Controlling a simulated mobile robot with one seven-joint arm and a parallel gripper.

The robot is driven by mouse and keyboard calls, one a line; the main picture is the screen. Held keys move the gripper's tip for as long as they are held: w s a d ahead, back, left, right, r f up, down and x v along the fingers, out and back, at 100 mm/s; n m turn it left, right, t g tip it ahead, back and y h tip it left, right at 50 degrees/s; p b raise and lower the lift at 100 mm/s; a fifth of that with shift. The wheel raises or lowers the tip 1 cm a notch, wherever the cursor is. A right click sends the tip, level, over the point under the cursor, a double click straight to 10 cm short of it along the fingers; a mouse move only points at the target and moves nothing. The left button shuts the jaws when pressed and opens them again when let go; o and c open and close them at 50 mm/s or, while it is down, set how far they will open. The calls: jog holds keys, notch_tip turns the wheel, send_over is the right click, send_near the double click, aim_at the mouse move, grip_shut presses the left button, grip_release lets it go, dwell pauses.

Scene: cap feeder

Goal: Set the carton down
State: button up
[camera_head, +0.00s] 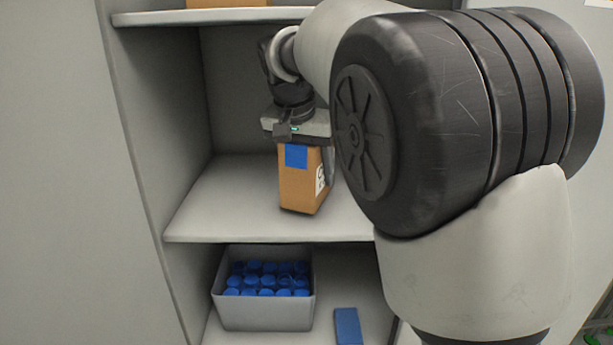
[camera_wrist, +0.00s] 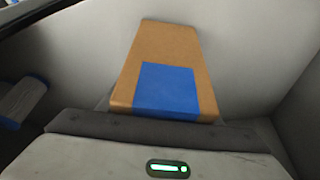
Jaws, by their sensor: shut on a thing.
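The carton (camera_head: 299,190) is a tall brown box with a blue patch and a white label on its side. It is upright at the middle shelf (camera_head: 225,205); I cannot tell whether its base touches the shelf. My gripper (camera_head: 307,150) points down from above and is shut on the carton's upper part. In the wrist view the carton (camera_wrist: 168,50) shows its brown face and blue patch beyond the gripper body. My arm hides the right part of the shelf in the head view.
Below, a grey bin (camera_head: 265,317) of blue caps stands on the lower shelf, with a blue block (camera_head: 347,326) to its right. The cabinet's left wall (camera_head: 150,120) bounds the space. The middle shelf left of the carton is clear.

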jog(key=shift+f+b, duration=0.35)
jog(key=shift+f, duration=0.35)
jog(key=shift+f, duration=0.1)
jog(key=o, duration=1.3)
jog(key=shift+f, duration=0.1)
jog(key=shift+o, duration=0.2)
